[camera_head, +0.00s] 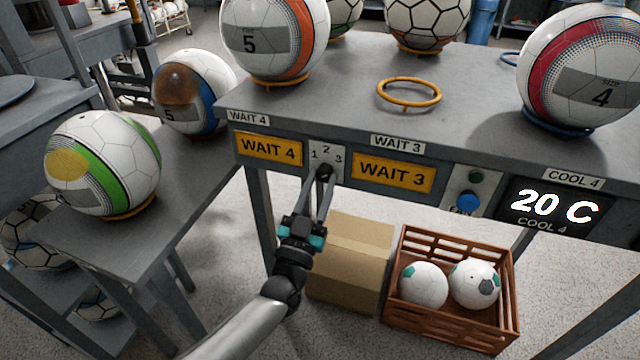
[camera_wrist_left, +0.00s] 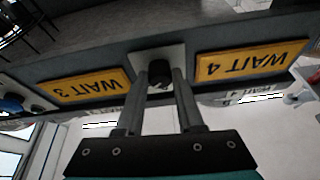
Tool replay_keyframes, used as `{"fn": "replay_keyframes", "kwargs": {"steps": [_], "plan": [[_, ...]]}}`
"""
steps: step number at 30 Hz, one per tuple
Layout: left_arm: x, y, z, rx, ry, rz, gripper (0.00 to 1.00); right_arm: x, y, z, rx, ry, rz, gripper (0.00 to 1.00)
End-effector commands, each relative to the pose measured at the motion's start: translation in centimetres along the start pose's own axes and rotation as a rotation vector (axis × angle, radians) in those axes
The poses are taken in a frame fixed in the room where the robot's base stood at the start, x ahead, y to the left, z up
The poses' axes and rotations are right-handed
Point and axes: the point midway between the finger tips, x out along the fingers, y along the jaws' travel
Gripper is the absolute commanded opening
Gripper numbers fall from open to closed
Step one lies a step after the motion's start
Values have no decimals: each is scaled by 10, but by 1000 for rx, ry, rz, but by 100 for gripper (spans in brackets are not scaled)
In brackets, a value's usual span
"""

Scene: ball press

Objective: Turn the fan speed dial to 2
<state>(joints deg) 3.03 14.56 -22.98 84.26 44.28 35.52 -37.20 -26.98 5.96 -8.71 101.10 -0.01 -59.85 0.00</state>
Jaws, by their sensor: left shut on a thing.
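The fan speed dial (camera_head: 325,172) is a small black knob on a pale plate marked 1, 2 and 3, set in the table's front between the WAIT 4 and WAIT 3 signs. My left gripper (camera_head: 324,178) reaches up to it from below, its fingers shut on the knob. In the left wrist view the dial (camera_wrist_left: 160,73) sits between the two fingertips of my left gripper (camera_wrist_left: 161,80). The fingers cover much of the knob, so I cannot tell which number it points to. My right gripper is not in view.
The yellow WAIT 4 sign (camera_head: 268,149) and WAIT 3 sign (camera_head: 393,172) flank the dial. To the right are a blue button (camera_head: 468,202) and a 20 C display (camera_head: 553,207). Below stand a cardboard box (camera_head: 350,262) and a brown crate (camera_head: 452,325) with two balls.

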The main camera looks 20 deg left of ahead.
Motion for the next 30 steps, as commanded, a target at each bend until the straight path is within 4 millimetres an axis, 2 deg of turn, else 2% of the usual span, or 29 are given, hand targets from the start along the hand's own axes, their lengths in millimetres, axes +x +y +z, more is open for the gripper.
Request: {"fn": "replay_keyframes", "kwargs": {"steps": [10,30], "plan": [[0,2,0,-96,-4,-41,0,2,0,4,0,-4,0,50],[1,7,-4,-610,-17,-253,0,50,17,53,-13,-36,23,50]]}}
